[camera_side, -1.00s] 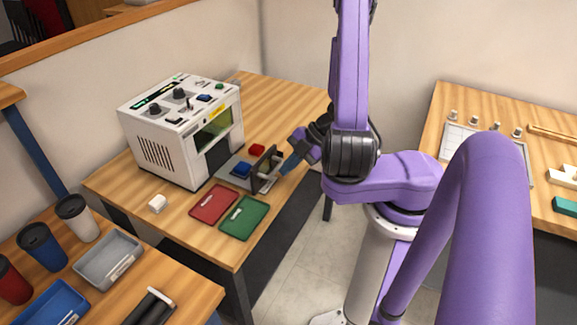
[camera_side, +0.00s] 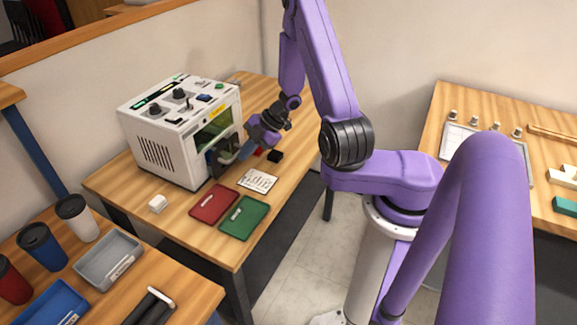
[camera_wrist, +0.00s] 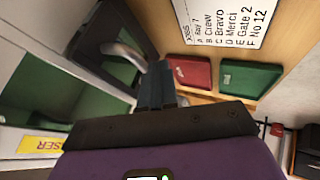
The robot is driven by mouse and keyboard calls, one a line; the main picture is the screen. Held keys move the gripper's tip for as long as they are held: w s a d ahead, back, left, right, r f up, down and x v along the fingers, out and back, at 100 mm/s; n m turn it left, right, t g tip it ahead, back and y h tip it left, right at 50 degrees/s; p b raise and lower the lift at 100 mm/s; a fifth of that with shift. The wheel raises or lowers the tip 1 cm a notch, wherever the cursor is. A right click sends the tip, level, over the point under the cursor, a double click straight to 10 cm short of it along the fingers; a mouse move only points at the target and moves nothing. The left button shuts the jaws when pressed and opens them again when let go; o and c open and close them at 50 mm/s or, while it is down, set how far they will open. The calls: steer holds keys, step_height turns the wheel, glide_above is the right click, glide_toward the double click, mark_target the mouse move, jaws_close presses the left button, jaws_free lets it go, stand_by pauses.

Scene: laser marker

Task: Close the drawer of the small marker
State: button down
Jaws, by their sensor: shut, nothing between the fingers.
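The small marker (camera_side: 165,150) is a white box with knobs on top and a green window, at the left of the table in the side view. Its drawer (camera_side: 219,163) has a dark front with a grey handle and sits in or close against the front opening; I cannot tell if a thin gap is left. The dark front with its handle (camera_wrist: 122,52) fills the upper left of the wrist view. My gripper (camera_side: 243,156) is shut and empty, with its blue fingertips (camera_wrist: 157,85) at the drawer front beside the handle. Contact is not clear. The drawer's inside is hidden.
A white printed card (camera_side: 257,181), a red tray (camera_side: 213,203) and a green tray (camera_side: 243,218) lie in front of the marker. A black block (camera_side: 275,156) and a red block (camera_side: 258,152) are near my gripper. A white block (camera_side: 157,203) lies left.

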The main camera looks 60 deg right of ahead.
steer(key=shift+w, duration=1.2)
